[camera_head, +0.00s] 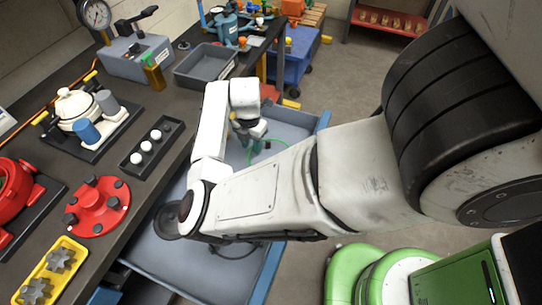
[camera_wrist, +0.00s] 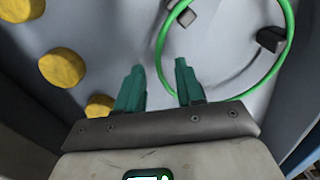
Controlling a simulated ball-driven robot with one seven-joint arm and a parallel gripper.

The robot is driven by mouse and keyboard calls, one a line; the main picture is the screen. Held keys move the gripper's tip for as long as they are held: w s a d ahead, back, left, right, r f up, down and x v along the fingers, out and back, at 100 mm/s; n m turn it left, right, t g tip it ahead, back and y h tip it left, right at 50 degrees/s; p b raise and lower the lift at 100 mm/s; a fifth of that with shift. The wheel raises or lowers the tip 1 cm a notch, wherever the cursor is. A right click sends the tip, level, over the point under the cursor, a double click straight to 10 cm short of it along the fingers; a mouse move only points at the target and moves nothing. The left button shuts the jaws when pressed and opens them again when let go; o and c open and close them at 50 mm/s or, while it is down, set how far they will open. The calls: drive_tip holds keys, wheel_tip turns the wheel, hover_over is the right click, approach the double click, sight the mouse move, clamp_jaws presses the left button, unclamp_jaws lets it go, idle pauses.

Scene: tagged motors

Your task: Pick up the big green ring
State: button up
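The big green ring (camera_wrist: 290,30) lies in a grey drawer-like tray with a blue rim (camera_head: 273,265). No clear contact shows. In the head view my arm hides part of the tray.
Yellow discs (camera_wrist: 62,67) lie left of the fingers. Dark blocks (camera_wrist: 270,38) sit at the ring. The dark workbench (camera_head: 105,165) runs along the left, holding a red flanged part (camera_head: 97,205), a yellow tray (camera_head: 52,272) and a grey bin (camera_head: 205,65).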

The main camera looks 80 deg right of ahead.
drive_tip(key=shift+f+p, duration=0.2)
drive_tip(key=shift+p, duration=0.1)
idle(0.4)
clamp_jaws()
idle(0.5)
